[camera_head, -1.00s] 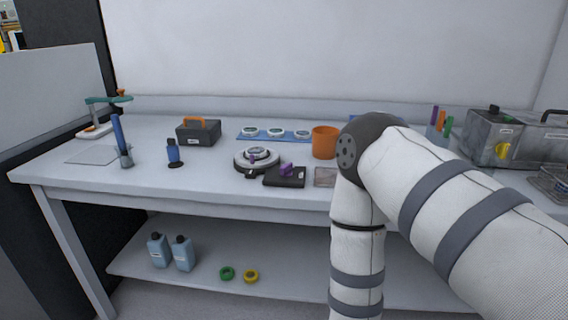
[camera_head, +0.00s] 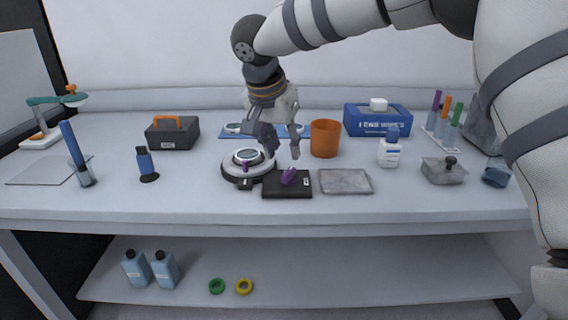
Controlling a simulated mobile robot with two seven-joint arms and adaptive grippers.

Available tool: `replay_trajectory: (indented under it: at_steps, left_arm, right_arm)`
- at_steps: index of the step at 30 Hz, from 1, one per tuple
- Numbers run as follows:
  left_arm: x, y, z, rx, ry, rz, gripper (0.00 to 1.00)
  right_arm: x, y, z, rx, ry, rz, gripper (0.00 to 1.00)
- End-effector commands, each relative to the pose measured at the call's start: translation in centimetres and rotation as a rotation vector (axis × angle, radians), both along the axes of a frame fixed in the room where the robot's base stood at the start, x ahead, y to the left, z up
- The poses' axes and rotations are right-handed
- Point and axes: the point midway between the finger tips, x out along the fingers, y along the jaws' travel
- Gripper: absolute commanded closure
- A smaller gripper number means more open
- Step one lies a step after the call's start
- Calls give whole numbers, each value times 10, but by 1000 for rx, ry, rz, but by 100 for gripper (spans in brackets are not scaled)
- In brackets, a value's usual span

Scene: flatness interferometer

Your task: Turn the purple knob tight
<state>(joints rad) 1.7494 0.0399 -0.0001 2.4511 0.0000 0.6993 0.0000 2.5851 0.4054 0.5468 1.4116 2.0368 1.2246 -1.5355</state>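A round grey and white device (camera_head: 238,178) with a lens-like disc on top stands mid-table. A small purple part (camera_head: 245,166) shows at its front. Beside it, a flat black block (camera_head: 275,190) carries a larger purple knob-like piece (camera_head: 289,177). I cannot tell for sure which purple part is the task's knob. My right gripper (camera_head: 285,152) points down just above and behind the black block, to the right of the round device. Its fingers are spread, with nothing seen between them. It hides part of the blue strip behind. My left gripper is not in view.
An orange cup (camera_head: 325,139) stands close right of my gripper. A grey tray (camera_head: 346,182) lies right of the black block. A white bottle (camera_head: 389,152), a blue wipes box (camera_head: 365,121) and a lidded metal dish (camera_head: 444,172) stand further right. Bare tabletop (camera_head: 195,190) lies to the left.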

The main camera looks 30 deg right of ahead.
Motion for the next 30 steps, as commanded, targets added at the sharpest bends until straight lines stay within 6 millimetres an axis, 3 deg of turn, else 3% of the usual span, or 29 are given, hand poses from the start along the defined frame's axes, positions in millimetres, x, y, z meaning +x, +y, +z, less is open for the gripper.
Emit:
replay_trajectory:
  at_steps: [3, 9, 19, 24, 30]
  left_arm:
    - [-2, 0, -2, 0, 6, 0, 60]
    - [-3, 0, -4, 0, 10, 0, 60]
    - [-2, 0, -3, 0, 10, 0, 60]
    - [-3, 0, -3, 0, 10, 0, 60]
    - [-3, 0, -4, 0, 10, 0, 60]
  right_arm:
    - [6, -10, -31, -1, 6, -1, 67]
    - [13, -21, -61, -2, 3, 0, 67]
    - [15, -23, -66, -2, 0, 0, 67]
    - [15, -23, -66, -2, 0, 0, 100]
    - [15, -23, -66, -2, 0, -2, 100]
